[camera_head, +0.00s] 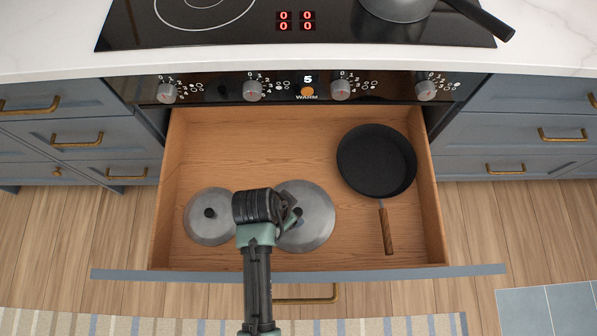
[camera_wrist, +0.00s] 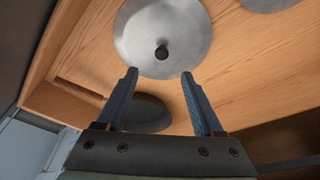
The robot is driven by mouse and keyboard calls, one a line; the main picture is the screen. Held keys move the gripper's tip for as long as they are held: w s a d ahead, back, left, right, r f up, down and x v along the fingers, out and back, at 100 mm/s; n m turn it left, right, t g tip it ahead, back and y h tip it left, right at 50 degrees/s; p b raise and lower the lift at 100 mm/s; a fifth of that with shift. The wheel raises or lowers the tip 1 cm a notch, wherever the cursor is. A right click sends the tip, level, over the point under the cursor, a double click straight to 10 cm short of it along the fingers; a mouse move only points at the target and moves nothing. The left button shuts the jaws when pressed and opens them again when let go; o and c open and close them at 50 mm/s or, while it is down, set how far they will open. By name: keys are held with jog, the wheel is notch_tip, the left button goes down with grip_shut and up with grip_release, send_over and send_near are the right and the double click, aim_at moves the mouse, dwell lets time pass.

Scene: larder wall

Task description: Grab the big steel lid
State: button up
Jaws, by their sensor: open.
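The big steel lid (camera_head: 319,218) lies flat in the open drawer, near the middle, partly covered by my arm in the head view. In the wrist view the big lid (camera_wrist: 185,28) shows its round grey top and black knob (camera_wrist: 162,52). My gripper (camera_wrist: 159,75) is open and empty, its two fingers spread apart with the knob beyond and between their tips. In the head view my gripper (camera_head: 291,207) is over the lid's left part. Whether a finger touches the lid cannot be told.
A smaller steel lid (camera_head: 201,225) lies left of the big one. A black frying pan (camera_head: 376,160) with a wooden handle lies to the right. The wooden drawer (camera_head: 230,140) has raised sides and a front edge. Its floor is clear toward the back.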

aim_at(298, 211)
jog(key=b+x, duration=0.1)
jog(key=x, duration=0.2)
jog(key=b+x, duration=0.1)
jog(key=x, duration=0.3)
jog(key=b+x, duration=0.1)
jog(key=x, duration=0.2)
jog(key=shift+w+f, duration=0.15)
jog(key=shift+w, duration=0.2)
grip_shut()
dwell(0.9)
